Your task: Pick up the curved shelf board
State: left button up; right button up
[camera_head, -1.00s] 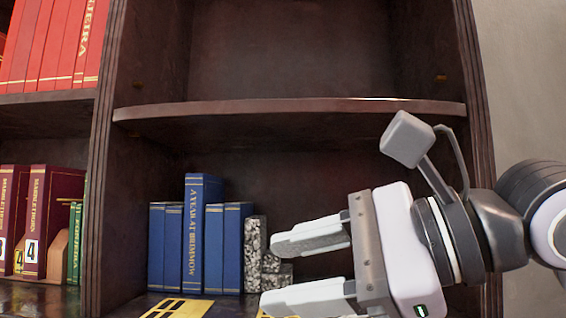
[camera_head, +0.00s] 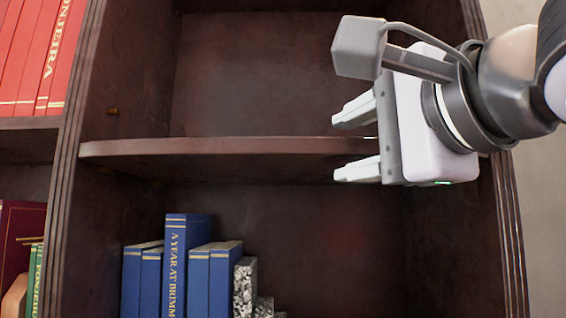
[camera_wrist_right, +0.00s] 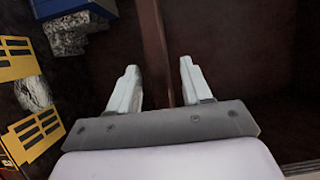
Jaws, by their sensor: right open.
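The curved shelf board (camera_head: 220,148) is a dark brown wooden shelf with a bowed front edge, spanning the middle bay of the bookcase. My right gripper (camera_head: 336,149) is in front of its right half, one finger above the board's edge level and one below. The jaws are open and empty. In the right wrist view the board (camera_wrist_right: 154,40) shows as a narrow brown strip running between the open fingers of my right gripper (camera_wrist_right: 159,68). I cannot tell whether the fingers reach over the board's edge. The board's right end is partly hidden behind my gripper. My left gripper is not in view.
Several blue books (camera_head: 174,268) stand in the compartment below the board, with a speckled stone bookend (camera_head: 244,288) at their right. Red books (camera_head: 35,55) fill the upper left bay. The compartment above the board is empty. Bookcase uprights (camera_head: 72,190) flank the bay.

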jog(key=shift+p+x, duration=0.45)
jog(key=shift+x, duration=1.35)
jog(key=shift+a, duration=0.2)
grip_shut()
jog(key=shift+r, duration=0.15)
